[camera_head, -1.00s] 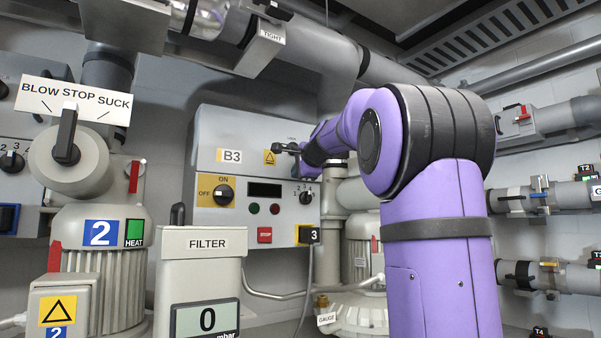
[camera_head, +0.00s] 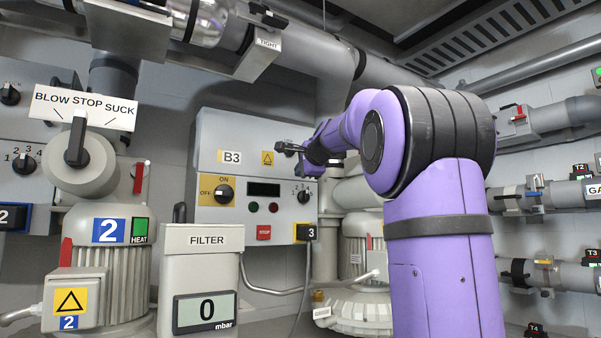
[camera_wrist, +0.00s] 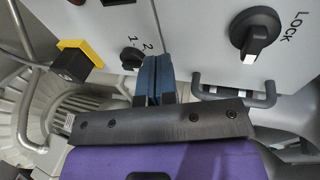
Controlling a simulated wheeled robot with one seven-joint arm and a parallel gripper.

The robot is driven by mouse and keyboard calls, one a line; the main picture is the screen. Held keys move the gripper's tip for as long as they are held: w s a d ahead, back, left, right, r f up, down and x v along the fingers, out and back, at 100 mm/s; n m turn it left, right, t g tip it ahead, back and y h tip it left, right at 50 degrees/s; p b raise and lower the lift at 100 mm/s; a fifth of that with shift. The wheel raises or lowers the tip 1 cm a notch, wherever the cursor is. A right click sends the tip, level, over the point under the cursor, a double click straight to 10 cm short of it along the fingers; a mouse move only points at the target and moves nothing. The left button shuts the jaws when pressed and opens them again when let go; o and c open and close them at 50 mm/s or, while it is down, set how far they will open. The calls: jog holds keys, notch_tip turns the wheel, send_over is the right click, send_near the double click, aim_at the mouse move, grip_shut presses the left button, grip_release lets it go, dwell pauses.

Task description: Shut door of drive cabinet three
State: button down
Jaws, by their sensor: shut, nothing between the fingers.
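In the wrist view, a grey panel with a LOCK knob (camera_wrist: 255,36) and a dark bar handle (camera_wrist: 235,95) lies right of a seam; I cannot tell whether this door is ajar. My gripper (camera_wrist: 153,80) has its blue fingers together, empty, close to the cabinet face near the seam and beside the handle. Contact is unclear. In the head view, my arm hides the cabinet's upper right part.
The filter unit (camera_head: 201,273) stands in front of the cabinet. Blower 2 (camera_head: 105,264) and its selector lever (camera_head: 76,140) are at left. A cable runs below the cabinet. A blower (camera_head: 358,250) stands at right, partly behind my arm. Labelled pipes (camera_head: 560,196) line the right wall.

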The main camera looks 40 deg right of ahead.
jog(key=v, duration=1)
jog(key=shift+d, duration=0.4)
jog(key=shift+s+f, duration=0.1)
jog(key=s+a+f+n+g+y, duration=0.25)
jog(key=a+f+n, duration=0.35)
jog(key=a+f, duration=0.45)
jog(key=s+a+f+n+g+y, duration=0.2)
jog(key=s+a+f+n, duration=0.25)
jog(key=a+f, duration=0.6)
jog(key=s+a+f+n+g, duration=0.2)
jog(key=s+a+f+n, duration=0.2)
jog(key=f, duration=0.5)
jog(key=s+a+f+n+g, duration=0.2)
jog(key=s+a+f+n, duration=0.3)
jog(key=s+f+n, duration=0.2)
notch_tip(320, 180, down, 3)
jog(key=s, duration=0.2)
jog(key=shift+s+a+f, duration=0.2)
jog(key=shift+s, duration=0.1)
